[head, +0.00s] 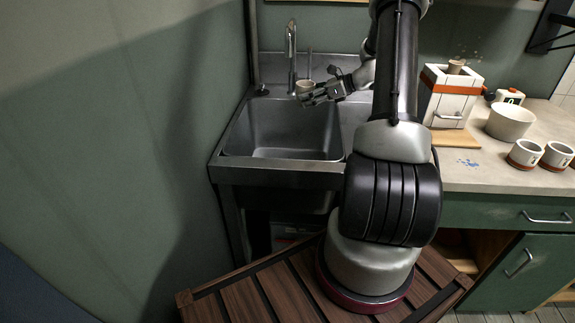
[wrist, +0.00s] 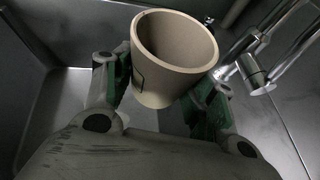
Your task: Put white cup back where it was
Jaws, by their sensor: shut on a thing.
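A small cream-white cup (head: 305,87) is in my gripper (head: 313,93), above the back of the steel sink and close to the tap. In the wrist view the cup (wrist: 172,55) is slightly tilted with its open mouth toward the camera, and its inside looks empty. My gripper (wrist: 160,90) is shut on it, with green-padded fingers on either side of its wall. A thin dark line marks the cup's side. The fingers hide part of its outside.
The tap (head: 291,55) stands just left of the cup. The empty sink basin (head: 285,157) is below. On the counter (head: 470,178) at right are a tiled box (head: 446,98), a white bowl (head: 511,121) and two white cups with reddish bases (head: 525,153).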

